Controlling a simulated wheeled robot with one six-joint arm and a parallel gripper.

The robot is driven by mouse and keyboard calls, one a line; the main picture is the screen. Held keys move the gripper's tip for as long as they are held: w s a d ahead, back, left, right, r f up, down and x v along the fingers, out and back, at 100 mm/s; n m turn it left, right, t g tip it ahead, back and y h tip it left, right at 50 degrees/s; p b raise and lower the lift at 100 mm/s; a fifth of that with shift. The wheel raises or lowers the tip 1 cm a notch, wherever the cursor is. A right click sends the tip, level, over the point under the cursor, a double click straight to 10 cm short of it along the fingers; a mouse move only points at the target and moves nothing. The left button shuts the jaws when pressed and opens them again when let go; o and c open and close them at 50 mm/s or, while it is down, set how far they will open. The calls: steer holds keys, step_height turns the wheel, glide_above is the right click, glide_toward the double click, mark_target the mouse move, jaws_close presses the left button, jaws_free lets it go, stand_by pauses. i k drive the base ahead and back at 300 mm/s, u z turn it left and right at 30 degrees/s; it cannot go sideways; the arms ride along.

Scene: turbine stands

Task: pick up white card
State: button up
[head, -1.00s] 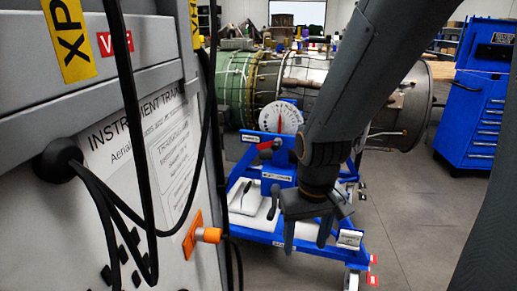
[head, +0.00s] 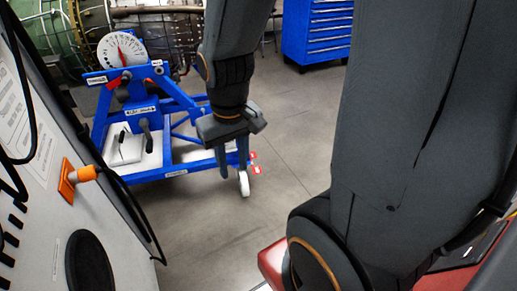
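My gripper (head: 232,160) hangs pointing down in the middle of the head view. Its two dark fingers are apart, and nothing shows between them except the background. It appears in front of the right end of a blue wheeled stand (head: 180,171). White flat pieces (head: 128,158) lie on the stand's base, left of my gripper, with dark handles over them. I cannot tell whether one of these is the white card. My gripper covers part of the stand's right end.
A dial with a red pointer (head: 121,50) tops the stand. A grey cabinet (head: 45,190) with an orange knob (head: 83,174) and black cables is close at left. A blue drawer cabinet (head: 317,32) stands at the back. Grey floor (head: 290,130) is open behind and right of my gripper.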

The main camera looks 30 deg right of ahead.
mark_target(230, 144)
steer(key=z, duration=0.3)
steer(key=k, duration=0.7)
steer(key=z, duration=1.3)
steer(key=i, duration=1.35)
steer(key=u, duration=0.4)
steer(key=i, duration=0.6)
steer(key=u, duration=0.6)
